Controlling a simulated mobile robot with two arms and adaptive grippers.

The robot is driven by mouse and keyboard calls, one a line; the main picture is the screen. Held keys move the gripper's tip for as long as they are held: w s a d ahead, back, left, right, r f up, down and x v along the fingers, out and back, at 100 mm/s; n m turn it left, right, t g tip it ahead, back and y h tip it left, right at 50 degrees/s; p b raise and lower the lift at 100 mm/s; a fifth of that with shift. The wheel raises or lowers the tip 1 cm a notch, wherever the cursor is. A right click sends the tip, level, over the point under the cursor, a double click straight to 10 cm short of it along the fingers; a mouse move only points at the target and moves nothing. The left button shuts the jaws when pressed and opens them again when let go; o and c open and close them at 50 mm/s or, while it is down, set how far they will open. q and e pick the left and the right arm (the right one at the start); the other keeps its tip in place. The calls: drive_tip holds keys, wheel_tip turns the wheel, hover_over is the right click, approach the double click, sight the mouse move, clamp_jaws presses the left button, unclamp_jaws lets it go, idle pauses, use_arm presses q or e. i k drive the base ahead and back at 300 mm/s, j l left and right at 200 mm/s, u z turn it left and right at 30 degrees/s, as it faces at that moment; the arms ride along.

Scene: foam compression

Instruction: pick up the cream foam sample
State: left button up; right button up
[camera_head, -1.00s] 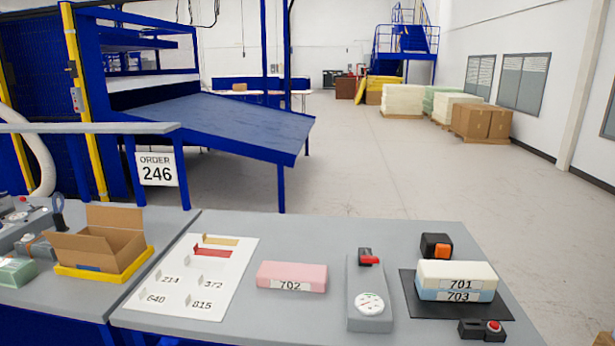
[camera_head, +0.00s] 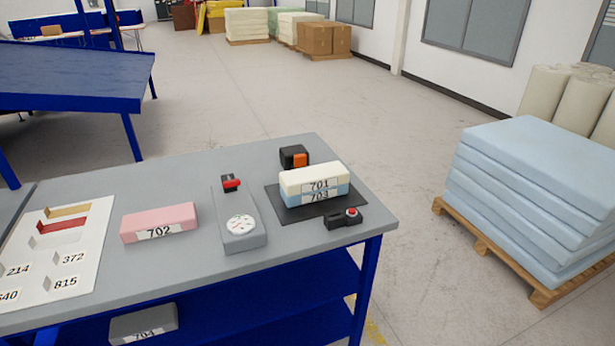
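The cream foam sample (camera_head: 314,177), labelled 701, lies on top of the blue foam sample (camera_head: 316,200), labelled 703. Both rest on a black mat (camera_head: 280,203) near the right end of the grey table (camera_head: 185,278). A pink foam sample (camera_head: 160,220), labelled 702, lies on the table left of a grey gauge with a dial (camera_head: 240,233). A grey sample (camera_head: 143,325), labelled 704 as far as I can read, lies on the blue lower shelf. Neither of my grippers shows in the head view.
A black and orange device (camera_head: 294,157) stands behind the mat, and a black box with a red button (camera_head: 344,218) sits at its front right. A white board with numbered slots (camera_head: 70,240) lies at left. A pallet of blue foam slabs (camera_head: 540,190) stands on the floor at right.

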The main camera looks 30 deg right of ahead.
sight(293, 182)
drive_tip(key=z, duration=1.05)
